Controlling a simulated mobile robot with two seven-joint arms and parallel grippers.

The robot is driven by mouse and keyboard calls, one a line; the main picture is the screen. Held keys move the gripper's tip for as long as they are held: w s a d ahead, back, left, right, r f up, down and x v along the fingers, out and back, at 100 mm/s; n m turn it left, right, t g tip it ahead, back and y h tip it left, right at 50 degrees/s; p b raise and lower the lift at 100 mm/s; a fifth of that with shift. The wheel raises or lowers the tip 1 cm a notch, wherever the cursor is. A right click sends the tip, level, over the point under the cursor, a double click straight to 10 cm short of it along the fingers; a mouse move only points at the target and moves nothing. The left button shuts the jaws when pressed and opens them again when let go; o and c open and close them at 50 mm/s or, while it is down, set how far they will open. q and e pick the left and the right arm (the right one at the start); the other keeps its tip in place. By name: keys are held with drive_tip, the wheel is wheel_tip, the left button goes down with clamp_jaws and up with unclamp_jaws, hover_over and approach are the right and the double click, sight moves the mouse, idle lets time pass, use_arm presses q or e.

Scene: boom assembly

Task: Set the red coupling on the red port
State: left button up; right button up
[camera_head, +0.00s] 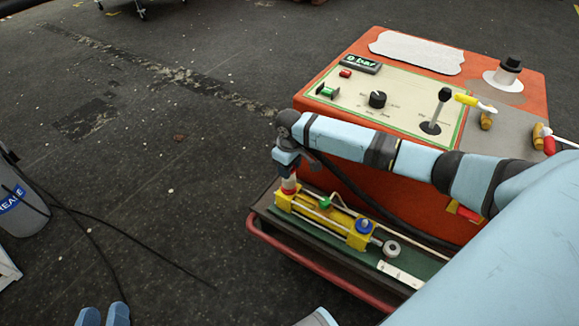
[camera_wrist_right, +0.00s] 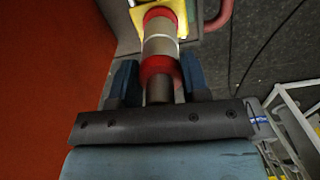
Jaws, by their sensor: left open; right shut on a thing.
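The red coupling (camera_wrist_right: 160,68), a grey cylinder with a red band, is between the blue fingers of my right gripper (camera_wrist_right: 158,85), which is shut on it. The red port (camera_wrist_right: 158,13), a red ring on the end of the yellow cylinder unit (camera_head: 322,215), is directly in line with the coupling. The two look end to end; I cannot tell whether the coupling is fully seated. In the head view my right gripper (camera_head: 288,166) is above the unit's left end, hiding most of the coupling. My left gripper (camera_head: 103,316) is open and empty at the bottom left.
The unit lies in a tray with a red rail (camera_head: 306,270), beside an orange console (camera_head: 480,90) with a knob, lever and gauge. A blue port (camera_head: 365,226) is at the unit's right end. A grey bin (camera_head: 22,205) stands left. The floor between is mostly clear.

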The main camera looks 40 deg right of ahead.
drive_tip(key=shift+r, duration=0.1)
idle(0.3)
drive_tip(key=shift+p, duration=0.65)
drive_tip(key=shift+p, duration=0.35)
drive_tip(key=shift+p, duration=0.5)
drive_tip(key=shift+f, duration=0.65)
idle(0.5)
drive_tip(key=o, duration=0.9)
drive_tip(key=shift+c, duration=0.2)
